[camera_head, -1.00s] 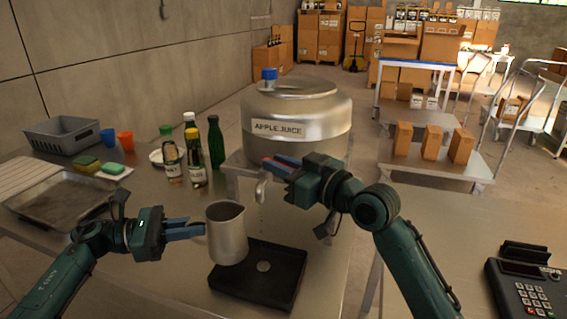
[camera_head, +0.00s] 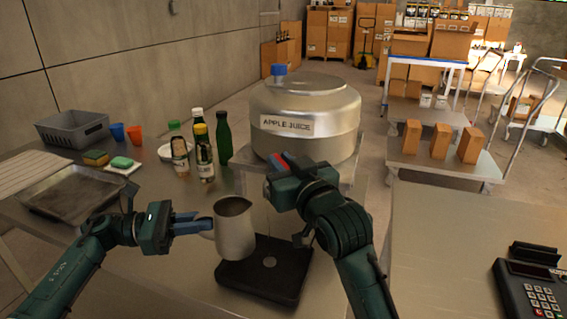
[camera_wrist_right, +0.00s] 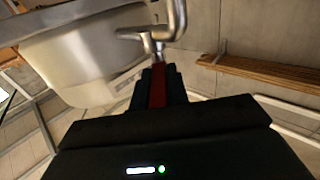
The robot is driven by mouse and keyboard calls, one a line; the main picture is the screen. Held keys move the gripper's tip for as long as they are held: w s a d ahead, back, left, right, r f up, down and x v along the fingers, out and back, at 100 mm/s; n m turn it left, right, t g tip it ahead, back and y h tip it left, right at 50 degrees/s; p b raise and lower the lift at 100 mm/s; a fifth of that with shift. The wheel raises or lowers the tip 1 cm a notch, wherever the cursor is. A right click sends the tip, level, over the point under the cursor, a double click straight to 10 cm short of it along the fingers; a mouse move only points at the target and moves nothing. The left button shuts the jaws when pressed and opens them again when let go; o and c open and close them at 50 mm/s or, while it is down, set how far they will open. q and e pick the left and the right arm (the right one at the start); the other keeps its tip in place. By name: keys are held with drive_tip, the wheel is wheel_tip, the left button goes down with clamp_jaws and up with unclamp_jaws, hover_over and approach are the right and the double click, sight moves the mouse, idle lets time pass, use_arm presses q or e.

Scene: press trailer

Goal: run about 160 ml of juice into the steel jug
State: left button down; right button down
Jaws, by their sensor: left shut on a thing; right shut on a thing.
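The steel jug (camera_head: 235,236) is upright. My left gripper (camera_head: 190,223) is shut on the jug's handle at its left side. The jug is at the left edge of the black tray (camera_head: 285,288); I cannot tell if it touches it. The juice level inside is hidden. The steel drum labelled APPLE JUICE (camera_head: 345,110) stands behind. My right gripper (camera_head: 277,165) is shut on the red tap lever (camera_wrist_right: 157,88) at the drum's front. In the right wrist view the bent steel tap (camera_wrist_right: 172,22) is just beyond the fingertips. My right gripper hides the spout in the head view.
Several bottles, such as the green one (camera_head: 223,140), stand left of the drum. A card terminal (camera_head: 530,290) is on the right counter.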

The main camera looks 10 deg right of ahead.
drive_tip(key=shift+f, duration=0.15)
drive_tip(key=c, duration=1.4)
unclamp_jaws()
drive_tip(key=shift+o, duration=0.2)
drive_tip(key=shift+s, duration=0.1)
drive_tip(key=v, duration=0.7)
drive_tip(key=shift+s, duration=0.15)
